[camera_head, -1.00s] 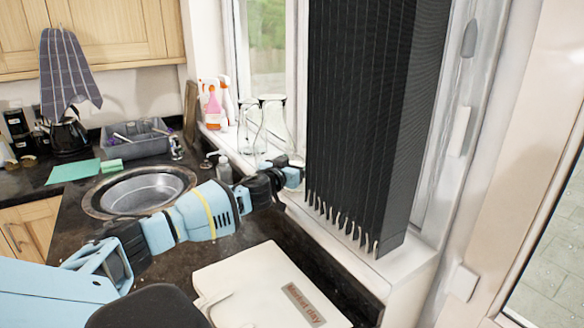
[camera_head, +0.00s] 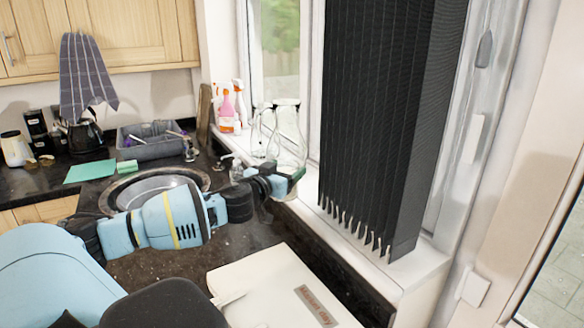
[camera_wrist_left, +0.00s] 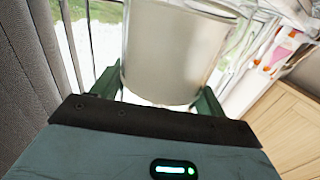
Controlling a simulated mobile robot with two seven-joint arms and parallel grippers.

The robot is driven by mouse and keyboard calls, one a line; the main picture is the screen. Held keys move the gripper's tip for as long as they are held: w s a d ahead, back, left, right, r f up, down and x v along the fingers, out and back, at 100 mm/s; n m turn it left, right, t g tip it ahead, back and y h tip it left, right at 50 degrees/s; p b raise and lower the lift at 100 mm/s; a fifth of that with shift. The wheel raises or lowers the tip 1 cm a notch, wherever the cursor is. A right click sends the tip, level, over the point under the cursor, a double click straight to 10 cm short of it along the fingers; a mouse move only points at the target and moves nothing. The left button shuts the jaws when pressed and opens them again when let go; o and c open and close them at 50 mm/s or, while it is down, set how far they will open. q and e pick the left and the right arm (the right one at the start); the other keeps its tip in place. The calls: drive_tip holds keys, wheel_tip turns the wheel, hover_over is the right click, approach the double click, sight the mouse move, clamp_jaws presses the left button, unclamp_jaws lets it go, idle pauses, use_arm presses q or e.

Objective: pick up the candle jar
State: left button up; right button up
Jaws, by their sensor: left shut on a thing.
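The candle jar (camera_wrist_left: 175,50) is a pale, greyish-white cylinder in the left wrist view. It sits between the two green fingers of my left gripper (camera_wrist_left: 158,98), which is shut on it. In the head view my left gripper (camera_head: 290,178) is over the window sill, just in front of the clear glass bottles. The jar is hard to tell apart from the glass behind it there. Whether its base is clear of the sill cannot be told. My right gripper is not in view.
Two clear glass bottles (camera_head: 287,135) and spray bottles (camera_head: 232,105) stand along the sill. A tall black blind (camera_head: 375,120) is close on the right. A white case (camera_head: 275,290) lies on the dark counter below. The sink (camera_head: 152,187) is to the left.

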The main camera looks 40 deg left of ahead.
use_arm(q)
drive_tip(key=shift+a+r+v, duration=0.1)
drive_tip(key=shift+a+v, duration=0.05)
drive_tip(key=shift+v, duration=0.7)
drive_tip(key=shift+a+r+v, duration=0.1)
drive_tip(key=shift+a+v, duration=0.05)
drive_tip(key=shift+v, duration=0.75)
drive_tip(key=shift+a+r+v, duration=0.1)
drive_tip(key=shift+a+v, duration=0.05)
drive_tip(key=shift+v, duration=0.7)
drive_tip(key=shift+s+r, duration=0.1)
drive_tip(key=shift+s, duration=0.15)
drive_tip(key=shift+d, duration=0.1)
